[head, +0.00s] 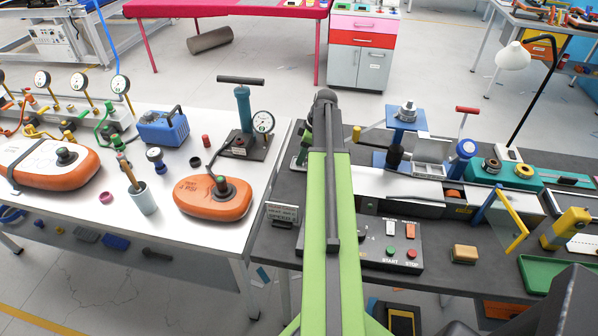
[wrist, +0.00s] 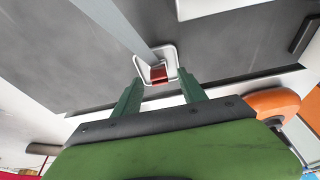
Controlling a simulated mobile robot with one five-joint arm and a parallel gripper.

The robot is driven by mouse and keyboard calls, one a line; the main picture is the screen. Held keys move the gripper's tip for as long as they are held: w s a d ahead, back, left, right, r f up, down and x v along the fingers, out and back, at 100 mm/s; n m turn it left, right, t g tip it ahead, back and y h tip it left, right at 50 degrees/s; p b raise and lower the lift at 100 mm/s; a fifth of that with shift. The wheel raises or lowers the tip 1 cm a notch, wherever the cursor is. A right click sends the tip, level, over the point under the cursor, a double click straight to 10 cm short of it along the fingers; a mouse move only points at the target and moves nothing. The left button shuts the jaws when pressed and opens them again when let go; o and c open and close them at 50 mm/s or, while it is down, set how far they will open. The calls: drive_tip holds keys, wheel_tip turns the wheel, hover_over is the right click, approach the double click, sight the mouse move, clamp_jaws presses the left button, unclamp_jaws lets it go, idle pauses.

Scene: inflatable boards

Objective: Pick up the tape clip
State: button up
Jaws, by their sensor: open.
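In the wrist view, the two green fingers of my gripper (wrist: 160,80) stand apart. A small dark-red piece (wrist: 159,74) shows between their tips, inside a pale, rounded square frame (wrist: 141,66). It may be the tape clip, but I cannot tell for sure. A long grey bar (wrist: 115,28) runs from the frame toward the upper left. I cannot tell whether the fingers touch the red piece or the frame. In the head view, my green arm hides the area around my gripper, and I cannot make out the clip there.
A white table (head: 160,215) with orange inflatables and gauges is at left. A dark bench (head: 440,285) with a START/STOP box (head: 395,245), a blue-grey machine (head: 405,140) and a tan block (head: 464,254) is at right. An orange object (wrist: 275,103) is right of my gripper.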

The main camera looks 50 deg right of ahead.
drive_tip(key=shift+f, duration=0.2)
drive_tip(key=shift+c, duration=0.3)
clamp_jaws()
drive_tip(key=shift+p, duration=0.3)
drive_tip(key=shift+r, duration=0.3)
drive_tip(key=s+d+r+p, duration=0.8)
drive_tip(key=r+p, duration=0.2)
drive_tip(key=p, duration=0.1)
drive_tip(key=shift+d+r, duration=0.2)
drive_tip(key=shift+r, duration=0.05)
